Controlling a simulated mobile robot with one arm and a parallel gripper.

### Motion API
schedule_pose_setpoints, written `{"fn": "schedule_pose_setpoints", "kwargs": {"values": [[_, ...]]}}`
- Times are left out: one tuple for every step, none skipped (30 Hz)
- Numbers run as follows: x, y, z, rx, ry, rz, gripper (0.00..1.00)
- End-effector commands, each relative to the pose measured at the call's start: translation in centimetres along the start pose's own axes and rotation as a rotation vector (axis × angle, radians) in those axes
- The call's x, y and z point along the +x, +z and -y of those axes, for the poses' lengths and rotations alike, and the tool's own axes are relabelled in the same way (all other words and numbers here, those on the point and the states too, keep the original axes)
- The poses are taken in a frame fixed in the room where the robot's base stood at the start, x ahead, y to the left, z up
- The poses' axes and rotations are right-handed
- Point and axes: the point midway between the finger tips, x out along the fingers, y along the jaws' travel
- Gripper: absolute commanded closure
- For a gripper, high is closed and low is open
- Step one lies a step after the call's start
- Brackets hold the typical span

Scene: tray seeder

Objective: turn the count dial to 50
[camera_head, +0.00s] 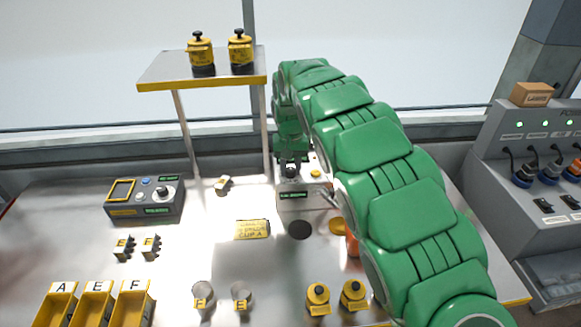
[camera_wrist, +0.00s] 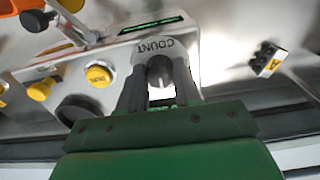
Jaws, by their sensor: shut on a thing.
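The count dial (camera_wrist: 160,70) is a dark round knob on a pale plate marked COUNT, on top of a grey metal seeder box (camera_head: 305,203). My gripper (camera_wrist: 159,82) has one dark finger on each side of the knob and is shut on it. In the head view my gripper (camera_head: 291,168) reaches down onto the box top from behind, and the dial is mostly hidden. A small green-lettered display (camera_wrist: 152,25) sits on the box front; its text is too small to read. I cannot tell the dial's setting.
Yellow buttons (camera_wrist: 98,75) stand beside the dial. A shelf (camera_head: 205,82) with two yellow-black canisters is at the back left. A control box (camera_head: 145,205), a yellow note (camera_head: 252,230) and letter-marked bins (camera_head: 97,300) are left. A cabled panel (camera_head: 530,165) is at right.

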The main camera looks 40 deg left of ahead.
Motion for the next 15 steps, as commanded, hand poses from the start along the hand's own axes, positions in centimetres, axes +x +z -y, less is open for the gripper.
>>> {"fn": "schedule_pose_setpoints", "kwargs": {"values": [[0.0,-0.02,-0.07,0.044,0.0,0.0,0.97],[-0.01,-0.03,-0.08,0.073,0.0,-0.001,0.97],[-0.01,-0.03,-0.09,0.111,0.0,-0.001,0.97],[-0.01,-0.04,-0.09,0.139,0.0,-0.001,0.97],[-0.02,-0.04,-0.09,0.168,0.0,-0.001,0.97],[-0.03,-0.05,-0.09,0.206,0.0,-0.001,0.97],[-0.02,-0.05,-0.09,0.234,0.0,-0.001,0.97],[-0.02,-0.05,-0.09,0.263,0.0,-0.001,0.97],[-0.03,-0.05,-0.08,0.301,0.0,-0.001,0.97],[-0.04,-0.05,-0.08,0.329,-0.001,-0.001,0.97],[-0.04,-0.05,-0.07,0.357,-0.001,-0.001,0.97],[-0.04,-0.05,-0.07,0.396,-0.001,-0.001,0.97],[-0.04,-0.05,-0.06,0.424,-0.001,-0.001,0.97],[-0.04,-0.05,-0.06,0.452,-0.001,-0.001,0.97],[-0.05,-0.05,-0.05,0.49,-0.001,-0.001,0.97]]}}
